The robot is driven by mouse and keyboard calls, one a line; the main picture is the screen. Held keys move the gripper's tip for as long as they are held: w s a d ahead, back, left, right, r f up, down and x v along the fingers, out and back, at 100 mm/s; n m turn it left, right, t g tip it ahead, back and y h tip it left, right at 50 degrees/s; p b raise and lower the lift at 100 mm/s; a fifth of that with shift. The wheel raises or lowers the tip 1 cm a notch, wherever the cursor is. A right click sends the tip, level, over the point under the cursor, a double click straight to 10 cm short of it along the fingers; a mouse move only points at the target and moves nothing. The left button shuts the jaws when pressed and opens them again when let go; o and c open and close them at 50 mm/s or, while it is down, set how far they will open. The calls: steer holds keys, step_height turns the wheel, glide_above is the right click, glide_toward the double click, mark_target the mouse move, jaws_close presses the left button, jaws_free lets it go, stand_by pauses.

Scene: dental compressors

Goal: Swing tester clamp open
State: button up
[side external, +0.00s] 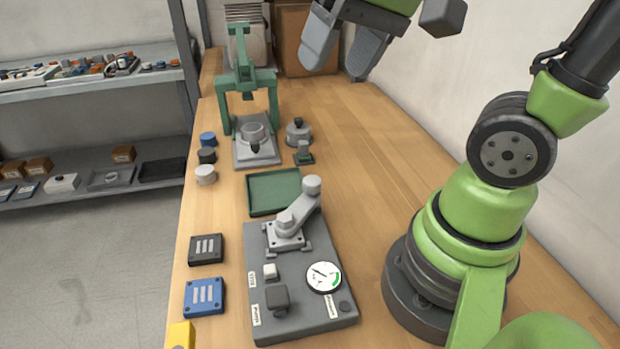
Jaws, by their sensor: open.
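The tester (322,310) is a grey slab on the bench with a white round gauge (323,277), a dark square knob and a small white block. Its clamp (302,207) is a light grey arm on a square base at the slab's far end. The clamp arm slants up and to the right, ending in a round knob. My gripper (340,60) is open and empty, high at the top of the view, above the bench and well apart from the clamp. Part of the gripper is cut off by the top edge.
A green tray (252,207) lies just beyond the tester. A green press (245,90) stands farther back, with small grey parts (298,132) beside it. Black (206,249) and blue (204,297) blocks line the left edge. The bench's right middle is clear.

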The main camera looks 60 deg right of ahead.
steer(key=w+d+f+m+g, duration=0.2)
steer(key=w+d+f+g, duration=0.15)
steer(key=w+f, duration=0.2)
steer(key=m+g+y, duration=0.2)
steer(key=g, duration=0.2)
glide_toward(312, 180)
steer(key=x, duration=0.9)
jaws_close()
